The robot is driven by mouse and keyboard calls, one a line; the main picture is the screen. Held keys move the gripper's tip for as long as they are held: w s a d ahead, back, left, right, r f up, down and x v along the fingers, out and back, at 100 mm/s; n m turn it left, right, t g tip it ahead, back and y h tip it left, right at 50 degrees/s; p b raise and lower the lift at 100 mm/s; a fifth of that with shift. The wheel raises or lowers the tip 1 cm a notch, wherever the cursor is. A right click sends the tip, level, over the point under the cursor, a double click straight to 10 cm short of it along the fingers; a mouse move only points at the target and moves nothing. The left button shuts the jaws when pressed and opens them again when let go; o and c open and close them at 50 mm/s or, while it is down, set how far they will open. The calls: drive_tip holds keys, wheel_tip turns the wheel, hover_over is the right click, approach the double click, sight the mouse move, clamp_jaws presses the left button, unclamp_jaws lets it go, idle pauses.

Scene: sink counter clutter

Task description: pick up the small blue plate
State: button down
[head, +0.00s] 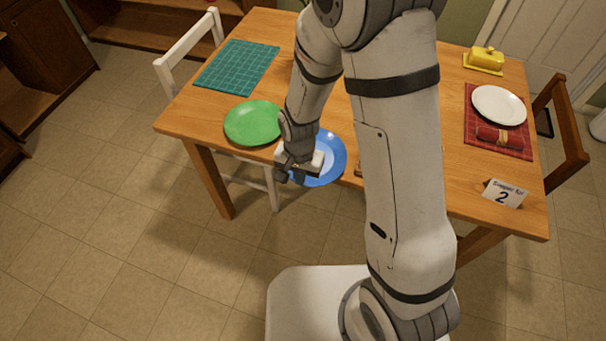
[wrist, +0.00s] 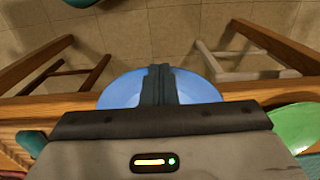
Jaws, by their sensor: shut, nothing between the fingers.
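The small blue plate (head: 333,157) lies at the front edge of the wooden table, partly hidden behind my gripper and forearm in the head view. My gripper (head: 291,177) is over the plate's left side in that view, with its fingers together and nothing held. In the wrist view the blue plate (wrist: 118,92) shows on both sides of the closed fingers (wrist: 160,72). I cannot tell whether the fingertips touch the plate.
A green plate (head: 253,123) is just left of the blue plate. A teal mat (head: 237,67), yellow butter dish (head: 485,59), white plate (head: 498,105) on a red mat (head: 519,143) and a card (head: 504,194) are on the table (head: 185,115). A white chair (head: 188,42) stands left.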

drive_tip(key=shift+r+p, duration=0.5)
drive_tip(key=shift+r, duration=0.3)
drive_tip(key=s+a+b, duration=0.1)
drive_tip(key=s+a, duration=0.3)
drive_tip(key=s, duration=0.7)
drive_tip(key=shift+s+b, duration=0.15)
drive_tip(key=shift+b, duration=0.25)
drive_tip(key=c, duration=2.2)
unclamp_jaws()
